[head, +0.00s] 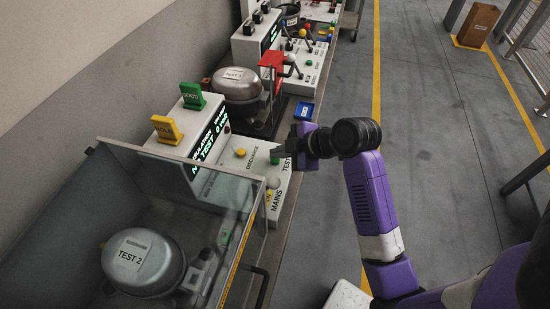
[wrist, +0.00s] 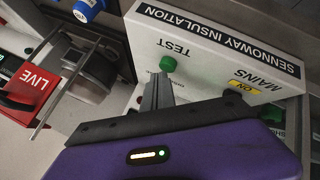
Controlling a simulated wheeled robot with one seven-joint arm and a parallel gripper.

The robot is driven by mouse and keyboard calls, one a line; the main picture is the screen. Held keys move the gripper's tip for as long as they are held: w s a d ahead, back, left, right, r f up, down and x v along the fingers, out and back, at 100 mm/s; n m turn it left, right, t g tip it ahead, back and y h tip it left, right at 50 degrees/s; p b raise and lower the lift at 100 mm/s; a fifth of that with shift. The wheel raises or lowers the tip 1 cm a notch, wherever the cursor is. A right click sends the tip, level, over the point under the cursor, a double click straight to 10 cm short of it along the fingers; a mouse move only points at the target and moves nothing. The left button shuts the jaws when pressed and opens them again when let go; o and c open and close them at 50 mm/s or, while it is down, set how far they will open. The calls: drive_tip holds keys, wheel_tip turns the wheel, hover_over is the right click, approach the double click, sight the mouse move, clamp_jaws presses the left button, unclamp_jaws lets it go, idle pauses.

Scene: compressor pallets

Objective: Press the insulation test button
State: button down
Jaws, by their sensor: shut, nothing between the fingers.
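The insulation tester's sloped white panel (head: 232,186) is in the middle of the head view. Its green TEST button (head: 275,160) shows beside my gripper's fingertips (head: 277,153). In the wrist view, the green button (wrist: 168,64) stands under the upside-down word TEST on the white box marked SENNOWAY INSULATION (wrist: 215,45). My gripper is shut and empty, and its fingertips (wrist: 159,80) end right by the button. I cannot tell whether they touch it. A dark MAINS knob (wrist: 233,94) with a yellow ON label sits to the right in the wrist view.
A yellow discharge button (head: 240,152) is on the same panel. A clear guard (head: 225,215) encloses the TEST 2 compressor (head: 143,262). A red LIVE sign (wrist: 30,85) and metal rods are left in the wrist view. The aisle floor (head: 450,160) is clear.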

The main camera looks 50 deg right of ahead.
sight(278, 161)
drive_tip(key=shift+f, duration=0.45)
idle(0.3)
drive_tip(key=shift+r, duration=0.15)
drive_tip(key=shift+r+p, duration=0.8)
drive_tip(key=shift+r, duration=0.1)
wheel_tip(278, 161, up, 5)
drive_tip(key=p, duration=0.5)
idle(0.9)
